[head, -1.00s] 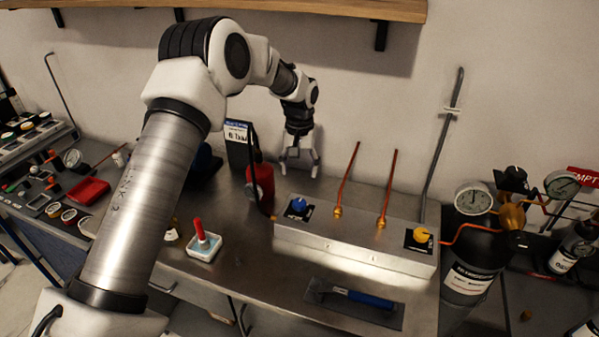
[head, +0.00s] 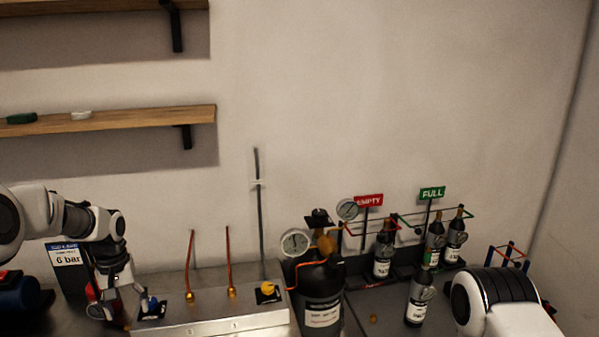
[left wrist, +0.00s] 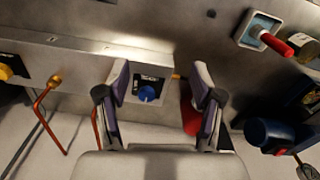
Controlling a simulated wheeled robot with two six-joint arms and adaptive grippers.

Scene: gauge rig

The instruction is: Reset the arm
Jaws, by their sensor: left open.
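My left gripper (head: 122,300) is open and empty at the lower left of the head view, beside the left end of a metal manifold box (head: 225,318). In the left wrist view, the open fingers of the left gripper (left wrist: 160,75) point toward the box, and its blue knob (left wrist: 147,93) shows between them, apart from both. The blue knob also shows in the head view (head: 152,303), close to the fingers. A yellow knob (head: 268,288) sits at the box's right end. A white link of my right arm (head: 510,318) shows at lower right; its gripper is out of frame.
Two copper tubes (head: 229,262) rise from the box. A black cylinder (head: 320,290) with a gauge (head: 294,243) stands right of it. Several small bottles stand by an EMPTY sign (head: 369,200) and a FULL sign (head: 432,193). A red-handled switch (left wrist: 275,44) shows in the wrist view.

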